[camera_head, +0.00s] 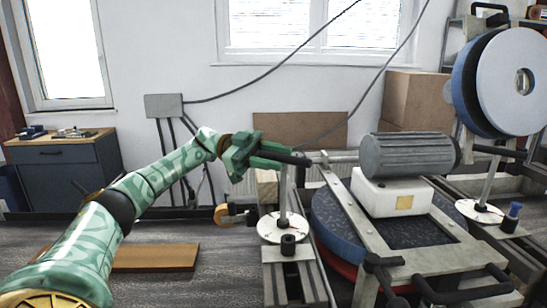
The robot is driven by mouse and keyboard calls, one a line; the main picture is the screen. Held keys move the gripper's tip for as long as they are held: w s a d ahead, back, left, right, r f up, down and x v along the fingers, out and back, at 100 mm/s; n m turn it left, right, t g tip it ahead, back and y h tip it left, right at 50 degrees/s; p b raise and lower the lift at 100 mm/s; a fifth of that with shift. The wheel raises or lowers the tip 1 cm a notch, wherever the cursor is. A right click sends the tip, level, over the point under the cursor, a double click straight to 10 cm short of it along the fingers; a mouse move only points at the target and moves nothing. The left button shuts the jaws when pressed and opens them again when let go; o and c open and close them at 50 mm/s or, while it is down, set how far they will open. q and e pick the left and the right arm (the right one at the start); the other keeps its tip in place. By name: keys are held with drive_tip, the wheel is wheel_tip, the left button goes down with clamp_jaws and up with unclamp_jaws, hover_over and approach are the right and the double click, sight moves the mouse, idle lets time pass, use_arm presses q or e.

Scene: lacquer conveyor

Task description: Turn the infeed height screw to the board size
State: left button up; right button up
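A thin upright screw-like rod (283,192) rises from a pale round plate (270,229) on the near rail, left of the machine. I cannot tell for sure that it is the infeed height screw. My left gripper (296,157), green with dark fingers, is at the top of this rod, reaching in from the left. Its fingers overlap the rod's top, so whether they touch or hold it is hidden. A flat brown board (155,257) lies on the dark surface at the lower left. My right gripper does not show.
A grey motor (408,153) on a white block (391,194) sits on the machine frame. A second rod (488,182) stands at the right, near a large disc wheel (512,82). Black handles (433,290) stick out at the front. A dark cabinet (65,170) stands back left.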

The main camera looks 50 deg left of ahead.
use_arm(q)
drive_tip(key=b+v, duration=0.1)
drive_tip(key=v, duration=0.5)
drive_tip(key=shift+s+a, duration=0.1)
drive_tip(key=shift+a, duration=0.3)
drive_tip(key=shift+s+a, duration=0.15)
drive_tip(key=shift+a, duration=0.15)
